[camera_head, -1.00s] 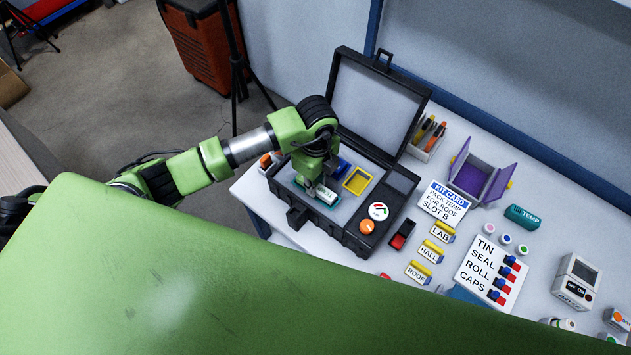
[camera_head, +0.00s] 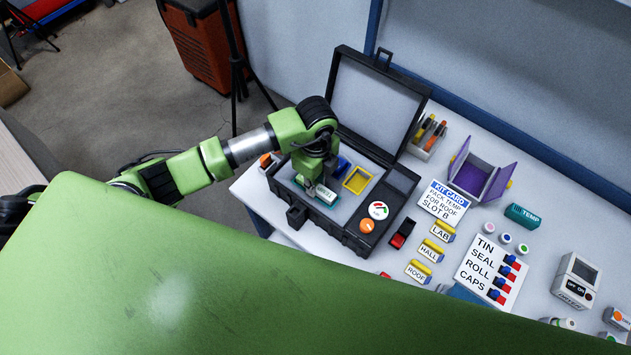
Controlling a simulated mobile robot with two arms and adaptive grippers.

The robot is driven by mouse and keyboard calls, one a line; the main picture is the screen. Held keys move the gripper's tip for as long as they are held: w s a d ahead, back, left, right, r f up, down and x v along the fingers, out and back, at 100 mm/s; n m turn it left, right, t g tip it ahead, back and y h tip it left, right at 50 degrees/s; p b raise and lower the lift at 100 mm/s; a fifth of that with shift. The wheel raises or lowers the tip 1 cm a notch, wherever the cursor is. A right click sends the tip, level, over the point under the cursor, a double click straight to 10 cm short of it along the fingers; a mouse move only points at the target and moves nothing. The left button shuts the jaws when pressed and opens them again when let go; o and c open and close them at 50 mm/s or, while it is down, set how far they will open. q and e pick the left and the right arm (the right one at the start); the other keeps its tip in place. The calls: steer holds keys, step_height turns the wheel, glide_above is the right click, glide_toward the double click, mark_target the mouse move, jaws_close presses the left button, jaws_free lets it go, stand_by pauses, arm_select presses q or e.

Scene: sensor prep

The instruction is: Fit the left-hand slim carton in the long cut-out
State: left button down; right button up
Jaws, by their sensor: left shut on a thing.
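The open black case (camera_head: 347,238) stands on the table with its lid up at the back. A slim carton (camera_head: 327,194), white on top with green and small lettering, is at the teal-edged long cut-out (camera_head: 308,189) in the left part of the case. My left gripper (camera_head: 318,185) points down into the case and is shut on the carton. The carton lies low in or on the cut-out; the gripper hides part of it, so I cannot tell whether it is fully seated. My right gripper is not in view.
A yellow-rimmed cut-out (camera_head: 358,180) and a blue piece (camera_head: 342,165) are beside the gripper. The dial (camera_head: 378,210) and orange knob (camera_head: 366,226) are at the case's right. Label blocks, a kit card (camera_head: 442,200) and a purple holder (camera_head: 472,178) stand farther right. My green body covers the foreground.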

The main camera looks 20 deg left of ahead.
arm_select(q)
steer(key=shift+f, duration=0.1)
steer(key=c, duration=1.6)
jaws_free()
steer(key=shift+r+p, duration=3.2)
steer(key=shift+r, duration=0.35)
steer(key=shift+d+f, duration=0.1)
